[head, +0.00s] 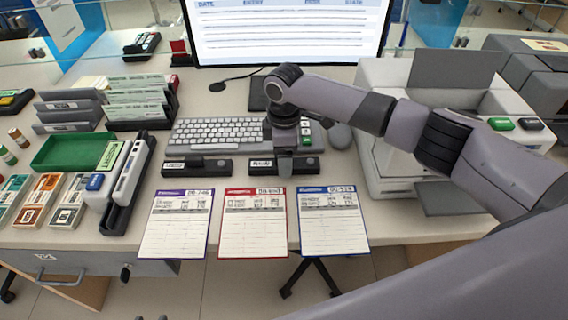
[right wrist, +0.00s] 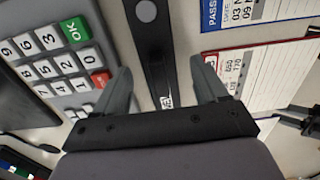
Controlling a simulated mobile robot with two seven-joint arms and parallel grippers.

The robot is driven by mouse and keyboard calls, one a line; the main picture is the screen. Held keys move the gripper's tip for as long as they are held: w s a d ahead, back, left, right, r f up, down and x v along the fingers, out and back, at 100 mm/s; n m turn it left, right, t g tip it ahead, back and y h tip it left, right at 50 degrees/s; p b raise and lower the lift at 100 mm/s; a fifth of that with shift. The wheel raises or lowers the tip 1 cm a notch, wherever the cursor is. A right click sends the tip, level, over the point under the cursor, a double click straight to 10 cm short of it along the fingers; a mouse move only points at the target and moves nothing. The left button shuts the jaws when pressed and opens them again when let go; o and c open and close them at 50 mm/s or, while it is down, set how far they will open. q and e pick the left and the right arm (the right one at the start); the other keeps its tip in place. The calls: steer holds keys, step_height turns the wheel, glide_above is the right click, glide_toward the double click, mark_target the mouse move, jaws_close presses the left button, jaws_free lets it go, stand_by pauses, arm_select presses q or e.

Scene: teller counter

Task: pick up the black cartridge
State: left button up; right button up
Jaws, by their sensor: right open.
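Two small cartridge-like blocks lie on top of the grey machine at the right in the head view: a green one (head: 501,123) and a black one (head: 531,124). My right gripper (head: 285,163) is well to their left, pointing down over a long black holder (head: 262,168) with a white label. In the right wrist view the right gripper (right wrist: 163,82) is open, with the black holder (right wrist: 148,40) seen between its fingers. I cannot tell whether they touch it. My left gripper is not in view.
A grey machine (head: 385,165) stands under my right forearm. A keypad (right wrist: 62,62) is beside one finger in the wrist view. A keyboard (head: 205,133) lies behind the gripper. Several forms, including a red-edged one (head: 253,225), lie along the front edge. Another black holder (head: 197,167) is left.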

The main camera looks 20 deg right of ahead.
steer(key=shift+f, duration=0.5)
steer(key=c, duration=1.2)
steer(key=shift+r, duration=0.1)
